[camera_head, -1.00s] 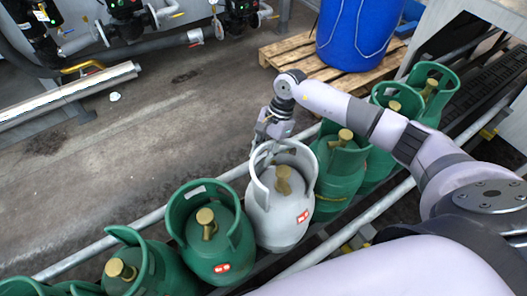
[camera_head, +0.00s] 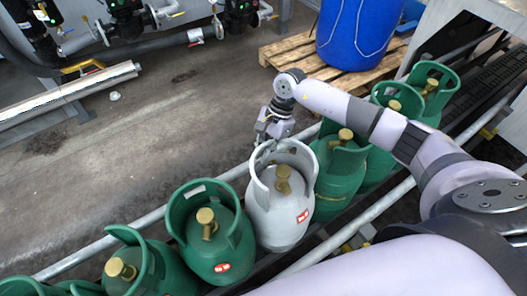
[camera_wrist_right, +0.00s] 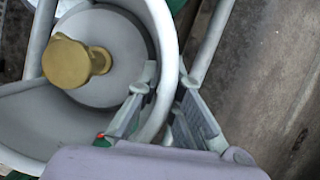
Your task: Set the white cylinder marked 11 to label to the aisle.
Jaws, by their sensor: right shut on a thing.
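The white cylinder (camera_head: 275,212) stands upright in the conveyor row between green cylinders. It has a brass valve and a red label low on its front, too small to read. My right gripper (camera_head: 264,138) is at the far side of its collar. In the right wrist view the fingers of the right gripper (camera_wrist_right: 160,100) are shut on the rim of the white cylinder's collar (camera_wrist_right: 165,45), one on each side; the brass valve (camera_wrist_right: 72,64) is left of them. My left gripper is not in view.
A green cylinder (camera_head: 211,238) stands close on the left and another (camera_head: 338,168) close on the right. Conveyor side rails (camera_head: 150,218) run along the row. The floor aisle (camera_head: 130,165) behind is mostly clear. A blue barrel (camera_head: 357,35) stands on a wooden pallet (camera_head: 285,50).

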